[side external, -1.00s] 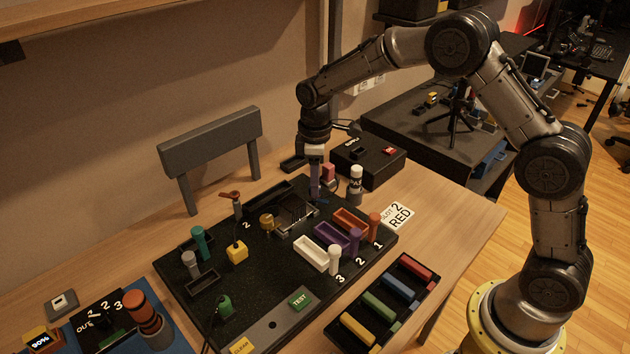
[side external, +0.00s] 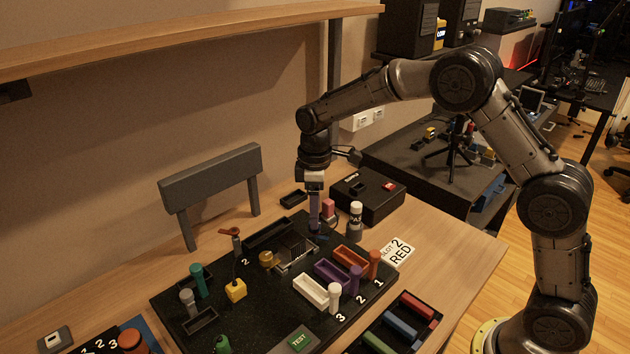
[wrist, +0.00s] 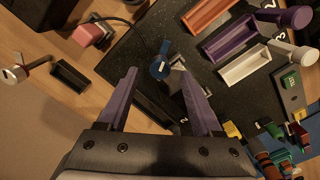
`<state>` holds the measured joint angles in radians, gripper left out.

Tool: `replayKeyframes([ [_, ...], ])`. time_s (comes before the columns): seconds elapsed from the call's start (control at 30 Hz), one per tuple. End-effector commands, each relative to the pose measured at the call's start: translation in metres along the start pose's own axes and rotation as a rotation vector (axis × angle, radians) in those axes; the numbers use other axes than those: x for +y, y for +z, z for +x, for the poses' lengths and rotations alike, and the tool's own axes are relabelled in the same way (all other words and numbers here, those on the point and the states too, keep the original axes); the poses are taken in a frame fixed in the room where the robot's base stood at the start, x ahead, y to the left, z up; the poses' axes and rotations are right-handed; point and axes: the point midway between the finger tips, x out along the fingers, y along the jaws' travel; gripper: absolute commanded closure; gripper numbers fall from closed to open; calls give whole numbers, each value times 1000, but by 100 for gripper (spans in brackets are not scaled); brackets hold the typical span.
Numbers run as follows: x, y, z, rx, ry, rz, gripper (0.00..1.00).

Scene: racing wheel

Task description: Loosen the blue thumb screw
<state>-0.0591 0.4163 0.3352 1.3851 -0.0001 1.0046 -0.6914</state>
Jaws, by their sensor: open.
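The blue thumb screw (wrist: 160,66) shows in the wrist view as a round blue head with a bar sticking up from it, on the black board (wrist: 215,98). My gripper (wrist: 156,72) is open, its two purple fingers apart on either side of the screw in that view, with nothing between them gripped. In the side view my gripper (side external: 314,228) points straight down, low over the back part of the board. A bit of blue (side external: 323,237) shows beside the fingertips there; the rest of the screw is mostly hidden. I cannot tell the exact height gap.
A pink block (side external: 328,207) and a white-capped bottle (side external: 355,217) stand close to the right of my gripper. The black box (side external: 368,193) is behind. Orange (side external: 350,256), purple (side external: 331,273) and white (side external: 310,291) trays lie in front.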

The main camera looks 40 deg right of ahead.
Motion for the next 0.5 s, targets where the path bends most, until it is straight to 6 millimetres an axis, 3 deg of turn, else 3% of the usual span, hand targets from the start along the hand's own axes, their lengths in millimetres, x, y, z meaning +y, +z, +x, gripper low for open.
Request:
replayKeyframes([
  [0.3, 1, -1, -71, 4, 3, 0, 34],
  [0.5, 0, 0, -101, 2, 2, 0, 34],
])
